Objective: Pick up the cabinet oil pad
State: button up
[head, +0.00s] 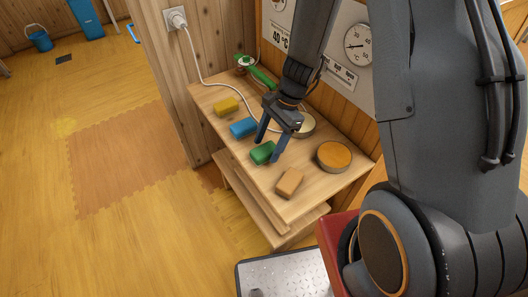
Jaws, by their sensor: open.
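Several small pads lie in a row on the wooden cabinet top (228,150): a yellow one (227,107), a blue one (243,128), a green one (263,152) and a tan one (290,182). I cannot tell from the picture which is the cabinet oil pad. My gripper (268,149) is open and points down, with its two fingers at the green pad, one on its upper left side and one at its right. I cannot tell whether the fingers touch it or hover above. Nothing is held.
A round tin with an orange top (334,156) stands right of the pads. A paler round tin (304,125) is partly behind my gripper. A green tool (256,72) and a white cord (203,75) from a wall socket lie at the back. Open floor is at left.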

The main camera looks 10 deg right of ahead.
aim_at(267, 149)
jog(key=shift+s+a+f, duration=0.1)
jog(key=shift+a+f, duration=0.15)
jog(key=shift+f, duration=0.4)
jog(key=shift+c, duration=0.2)
jog(key=c, duration=1.1)
jog(key=shift+r, duration=0.15)
jog(key=shift+r+b, duration=0.4)
jog(key=shift+r, duration=4.45)
jog(key=o, duration=0.3)
jog(key=shift+c, duration=0.9)
